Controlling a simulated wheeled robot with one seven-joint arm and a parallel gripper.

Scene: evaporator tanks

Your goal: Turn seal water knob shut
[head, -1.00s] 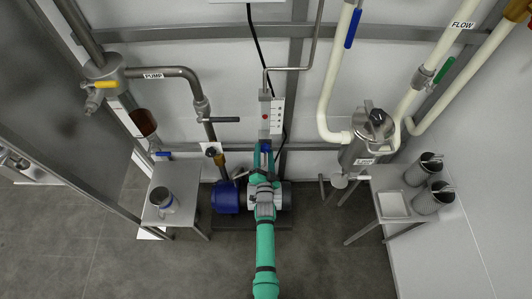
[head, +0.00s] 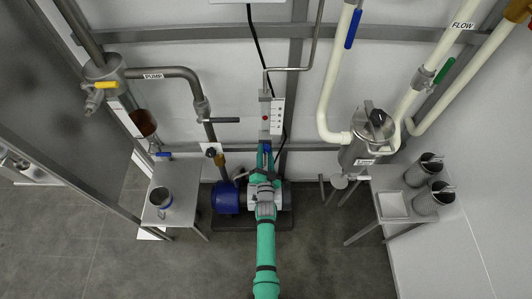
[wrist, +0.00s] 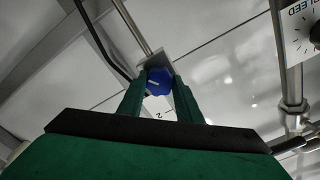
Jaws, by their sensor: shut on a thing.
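The seal water knob is a blue round knob with a short white mark (wrist: 157,83), sitting on a grey metal fitting in the wrist view. The two green fingers of my gripper (wrist: 159,79) stand on either side of it and are shut on it. In the head view my gripper (head: 265,152) reaches up to the thin steel pipe above the pump, and the blue knob shows small between its fingertips. The lower part of the knob's surroundings is hidden by my fingers.
A blue pump motor (head: 226,196) stands just left of my arm. A white panel with a red spot (head: 276,116) is right beside the pipe. A steel table with a jug (head: 161,198) is at left, and a steel canister (head: 366,140) at right.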

